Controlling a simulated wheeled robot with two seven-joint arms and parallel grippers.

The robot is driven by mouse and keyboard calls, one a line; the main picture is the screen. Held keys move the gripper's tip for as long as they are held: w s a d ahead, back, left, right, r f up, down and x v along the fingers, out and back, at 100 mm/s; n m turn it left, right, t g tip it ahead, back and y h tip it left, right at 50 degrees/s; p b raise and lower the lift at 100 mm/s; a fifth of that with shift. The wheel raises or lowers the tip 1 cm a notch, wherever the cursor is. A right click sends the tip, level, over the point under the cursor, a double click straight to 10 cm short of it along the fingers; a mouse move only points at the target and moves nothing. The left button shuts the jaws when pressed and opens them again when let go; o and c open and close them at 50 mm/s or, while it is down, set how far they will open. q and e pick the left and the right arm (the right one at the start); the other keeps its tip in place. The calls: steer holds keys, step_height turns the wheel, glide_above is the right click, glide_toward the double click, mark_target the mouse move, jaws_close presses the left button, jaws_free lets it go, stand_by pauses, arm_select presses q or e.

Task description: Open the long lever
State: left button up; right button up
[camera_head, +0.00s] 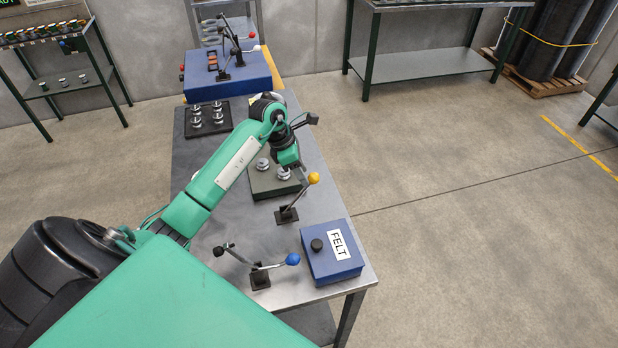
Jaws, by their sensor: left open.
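Two levers stand on the near part of the metal table; I cannot tell which is called the long lever. One lever with a yellow knob (313,178) rises tilted to the right from a dark base (286,215). Nearer, a lever with a blue knob (292,259) has a dark base (260,279), and a rod with a black knob (219,250) reaches left from it. My left gripper (289,162) is over the dark block with silver pieces, behind and left of the yellow knob, apart from it. Its fingers are small and partly hidden. My right gripper is out of view.
A blue box labelled FELT (331,256) with a black button sits at the table's near right corner. The dark block (262,184) holds silver cylinders. A black tray (208,118) with silver pieces and a blue box (229,80) with several levers lie farther back.

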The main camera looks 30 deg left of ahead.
mark_target(300, 195)
arm_select(q)
steer(key=p+x, duration=0.1)
steer(key=x, duration=0.2)
steer(key=shift+d+f, duration=0.25)
steer(key=shift+d, duration=0.05)
steer(key=shift+d+f+p, duration=0.1)
steer(key=shift+f+p, duration=0.2)
steer(key=shift+f, duration=0.05)
steer(key=shift+w+f, duration=0.15)
steer(key=shift+f, duration=0.25)
steer(key=shift+d, duration=0.1)
steer(key=shift+c, duration=0.2)
jaws_close()
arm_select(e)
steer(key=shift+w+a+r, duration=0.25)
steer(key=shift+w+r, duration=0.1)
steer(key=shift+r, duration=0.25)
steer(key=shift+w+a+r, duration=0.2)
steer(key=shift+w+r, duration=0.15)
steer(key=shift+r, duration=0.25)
